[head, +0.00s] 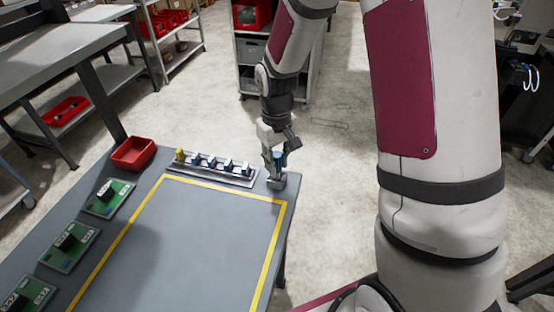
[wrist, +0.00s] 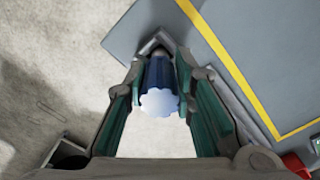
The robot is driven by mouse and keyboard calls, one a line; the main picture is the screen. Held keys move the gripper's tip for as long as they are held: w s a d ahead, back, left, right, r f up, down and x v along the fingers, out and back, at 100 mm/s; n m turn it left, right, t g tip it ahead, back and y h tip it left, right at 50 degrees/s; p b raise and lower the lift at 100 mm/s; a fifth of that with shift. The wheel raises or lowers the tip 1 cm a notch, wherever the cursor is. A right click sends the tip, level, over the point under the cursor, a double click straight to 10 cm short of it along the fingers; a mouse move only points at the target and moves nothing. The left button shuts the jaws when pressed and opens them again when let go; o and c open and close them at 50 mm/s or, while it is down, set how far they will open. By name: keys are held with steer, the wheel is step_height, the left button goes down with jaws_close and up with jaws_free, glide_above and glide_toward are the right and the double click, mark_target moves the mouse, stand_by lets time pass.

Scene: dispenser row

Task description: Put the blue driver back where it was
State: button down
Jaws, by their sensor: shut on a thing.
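The blue driver (wrist: 158,72) is between the two fingers of my gripper (wrist: 160,85) in the wrist view, with its pale scalloped end facing the camera. In the head view my gripper (head: 274,160) is at the far right corner of the table, and the blue driver (head: 279,158) shows as a small blue patch in it. A grey piece at the table corner lies just beyond the driver in the wrist view. I cannot tell whether the driver touches it, and its lower end is hidden.
A rack (head: 240,179) with one yellow and several blue-and-white items stands just left of my gripper. A red bin (head: 133,153) is further left. Green boards (head: 108,198) line the table's left side. The yellow-taped area (head: 190,250) is clear.

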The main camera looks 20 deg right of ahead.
steer(key=shift+f, duration=0.4)
steer(key=c, duration=1.3)
jaws_free()
steer(key=shift+c, duration=0.2)
step_height(320, 180, up, 13)
steer(key=s+r+m+t, duration=0.1)
steer(key=s+r+t, duration=0.1)
steer(key=s+r, duration=0.4)
steer(key=s+r+m+t, duration=0.1)
steer(key=s+r+t, duration=0.2)
steer(key=s, duration=1.1)
steer(key=shift+s+r+b, duration=0.2)
steer(key=shift+r+b, duration=0.2)
steer(key=shift+r, duration=1.25)
